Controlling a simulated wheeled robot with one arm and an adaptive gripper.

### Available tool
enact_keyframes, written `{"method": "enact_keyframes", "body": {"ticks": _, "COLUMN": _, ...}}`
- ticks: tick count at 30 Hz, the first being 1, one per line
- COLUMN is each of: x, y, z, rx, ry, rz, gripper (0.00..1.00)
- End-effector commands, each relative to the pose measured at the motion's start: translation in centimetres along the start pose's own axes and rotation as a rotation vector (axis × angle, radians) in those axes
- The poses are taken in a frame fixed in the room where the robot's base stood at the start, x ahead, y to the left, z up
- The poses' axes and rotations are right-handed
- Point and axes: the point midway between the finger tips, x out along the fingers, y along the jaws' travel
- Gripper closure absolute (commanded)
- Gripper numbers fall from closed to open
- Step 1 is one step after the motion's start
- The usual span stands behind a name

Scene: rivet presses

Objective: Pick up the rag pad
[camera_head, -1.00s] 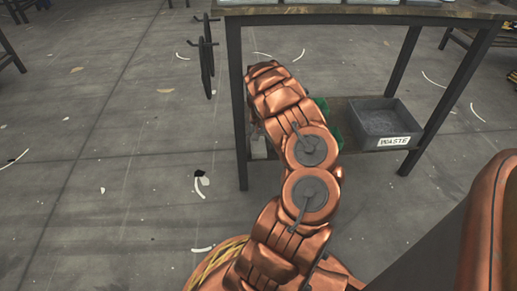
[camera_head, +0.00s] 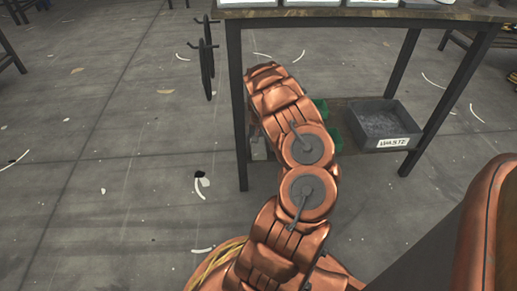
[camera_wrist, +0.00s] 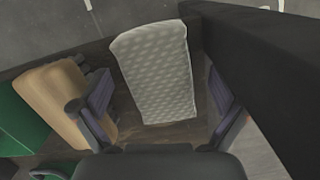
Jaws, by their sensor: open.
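The rag pad (camera_wrist: 158,72) is a pale grey, dimpled block in the middle of the wrist view. It lies on the dark lower shelf (camera_wrist: 165,135) of the table. My gripper (camera_wrist: 160,112) is open, with one finger to the left of the pad and the other to the right. The fingertips show beside the lower part of the pad, and I cannot tell whether either touches it. In the head view my arm hides the gripper and most of the pad's surroundings.
A tan block (camera_wrist: 62,98) stands close to the left finger. Green items (camera_wrist: 20,125) lie farther left. A dark table leg (camera_wrist: 260,60) stands close on the right. In the head view a grey waste bin (camera_head: 378,125) sits on the shelf's right side.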

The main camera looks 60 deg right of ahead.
Motion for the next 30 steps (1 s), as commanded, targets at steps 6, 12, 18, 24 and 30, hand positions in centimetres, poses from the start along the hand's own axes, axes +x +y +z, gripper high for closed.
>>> {"method": "enact_keyframes", "body": {"ticks": 6, "x": 0.00, "y": 0.02, "z": 0.00, "rx": 0.001, "ry": 0.000, "rz": 0.000, "gripper": 0.18}}
{"method": "enact_keyframes", "body": {"ticks": 12, "x": 0.00, "y": 0.02, "z": -0.01, "rx": 0.001, "ry": 0.000, "rz": 0.000, "gripper": 0.39}}
{"method": "enact_keyframes", "body": {"ticks": 18, "x": 0.01, "y": 0.01, "z": -0.01, "rx": 0.001, "ry": 0.000, "rz": 0.000, "gripper": 0.60}}
{"method": "enact_keyframes", "body": {"ticks": 24, "x": 0.02, "y": 0.01, "z": -0.01, "rx": 0.001, "ry": 0.000, "rz": 0.000, "gripper": 0.65}}
{"method": "enact_keyframes", "body": {"ticks": 30, "x": 0.00, "y": 0.05, "z": -0.03, "rx": 0.001, "ry": 0.001, "rz": 0.000, "gripper": 0.65}}
